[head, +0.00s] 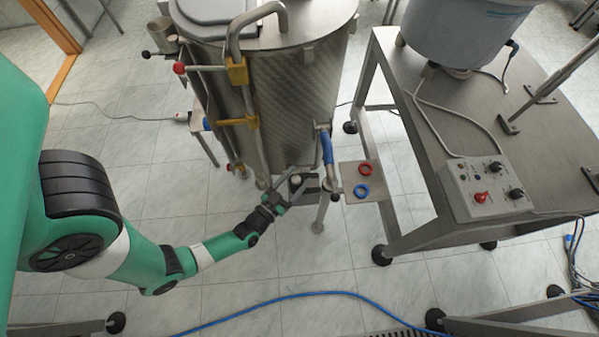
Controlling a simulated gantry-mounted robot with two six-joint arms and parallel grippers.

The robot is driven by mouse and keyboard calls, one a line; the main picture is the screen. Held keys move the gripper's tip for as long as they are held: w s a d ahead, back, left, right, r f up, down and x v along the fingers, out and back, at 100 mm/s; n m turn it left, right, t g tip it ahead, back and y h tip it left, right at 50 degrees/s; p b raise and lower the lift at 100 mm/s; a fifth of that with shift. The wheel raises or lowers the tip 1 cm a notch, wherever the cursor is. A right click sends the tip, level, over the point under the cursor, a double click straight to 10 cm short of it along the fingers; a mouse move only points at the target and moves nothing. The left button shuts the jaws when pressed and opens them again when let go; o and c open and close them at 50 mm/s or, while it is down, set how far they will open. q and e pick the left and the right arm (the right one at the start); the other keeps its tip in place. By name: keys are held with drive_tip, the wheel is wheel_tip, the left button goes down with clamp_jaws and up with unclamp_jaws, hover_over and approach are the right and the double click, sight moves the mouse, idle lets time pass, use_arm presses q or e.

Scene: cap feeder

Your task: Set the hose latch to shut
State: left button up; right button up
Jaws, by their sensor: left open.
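A steel tank (284,85) stands at the top centre. A blue-handled lever (327,148) hangs upright at its lower right, above a metal outlet fitting (334,186). The hose latch cannot be picked out with certainty among the small parts around this outlet, and its position cannot be told. My left gripper (292,187) reaches in from the lower left, low by the tank's base and just left of the outlet fitting. It is open, with its fingers pointing towards the outlet; contact cannot be told. My right gripper is out of view.
A small plate right of the outlet holds a red ring (365,168) and a blue ring (361,190). A steel table (500,110) with a control box (482,186) stands at right. A blue hose (300,294) crosses the floor. The tiled floor before the tank is mostly clear.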

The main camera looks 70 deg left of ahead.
use_arm(q)
drive_tip(key=shift+s+d, duration=0.1)
drive_tip(key=shift+s, duration=0.05)
drive_tip(key=shift+c, duration=0.5)
clamp_jaws()
idle(0.8)
